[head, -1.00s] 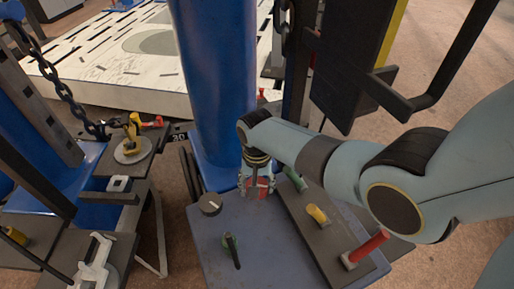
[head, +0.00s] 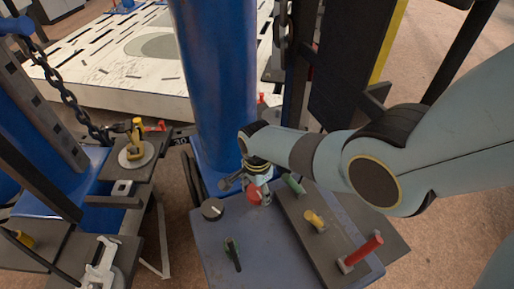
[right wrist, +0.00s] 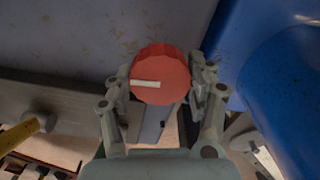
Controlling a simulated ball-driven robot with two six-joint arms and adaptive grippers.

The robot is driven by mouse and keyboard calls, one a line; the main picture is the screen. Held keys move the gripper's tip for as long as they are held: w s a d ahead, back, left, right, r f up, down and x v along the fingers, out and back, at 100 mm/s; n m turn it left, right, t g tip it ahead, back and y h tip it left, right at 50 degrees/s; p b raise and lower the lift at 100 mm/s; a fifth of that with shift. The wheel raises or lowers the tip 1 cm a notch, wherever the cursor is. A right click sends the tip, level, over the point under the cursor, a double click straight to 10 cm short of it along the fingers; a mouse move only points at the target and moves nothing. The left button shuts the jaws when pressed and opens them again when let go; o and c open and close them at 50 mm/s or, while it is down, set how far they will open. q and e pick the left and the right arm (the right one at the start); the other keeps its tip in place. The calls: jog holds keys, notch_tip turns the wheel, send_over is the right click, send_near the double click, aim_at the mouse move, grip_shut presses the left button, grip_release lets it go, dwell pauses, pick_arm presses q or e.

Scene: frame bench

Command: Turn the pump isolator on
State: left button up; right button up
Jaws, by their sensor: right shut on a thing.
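A round red knob (head: 254,194) with a white pointer mark sits on the blue-grey bench panel (head: 215,236). The picture carries no readable label, so I cannot tell for sure that it is the pump isolator. My right gripper (head: 250,184) is at the knob. In the right wrist view the knob (right wrist: 165,66) lies between the two fingers of my right gripper (right wrist: 160,88), which is shut on its sides. The white mark (right wrist: 145,84) points left in that view. My left gripper is not in view.
A raised plate to the right carries green (head: 293,184), yellow (head: 315,220) and red (head: 362,251) handles. A blue column (head: 215,90) stands right behind.

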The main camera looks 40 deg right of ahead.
aim_at(257, 191)
jog(key=shift+w+m, duration=0.1)
jog(key=shift+m, duration=0.5)
jog(key=o, duration=1.2)
jog(key=shift+r, duration=0.1)
notch_tip(257, 191, up, 12)
jog(key=shift+f, duration=0.1)
